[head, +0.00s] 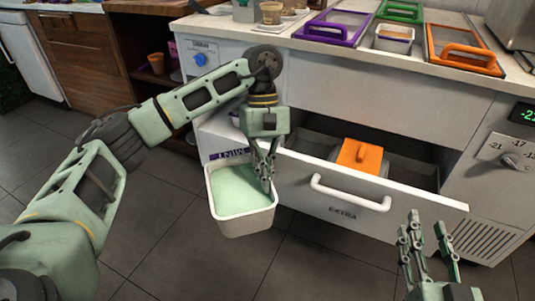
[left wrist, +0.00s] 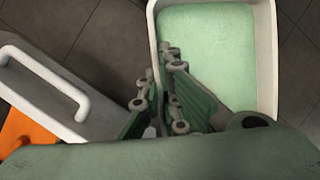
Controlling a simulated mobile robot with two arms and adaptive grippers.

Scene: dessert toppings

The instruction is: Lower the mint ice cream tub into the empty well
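The mint ice cream tub (head: 243,222) is a white square tub filled with pale green ice cream. It hangs over the floor, left of the open drawer, and looks roughly level. My left gripper (head: 265,172) is shut on its right rim. The left wrist view shows the fingers (left wrist: 160,75) on either side of the tub's wall (left wrist: 153,30). My right gripper (head: 427,238) is open and empty at the lower right, before the drawer.
The drawer (head: 340,212) marked EXTRA is pulled out, with an orange-topped object (head: 360,156) inside. The tiled floor is clear.

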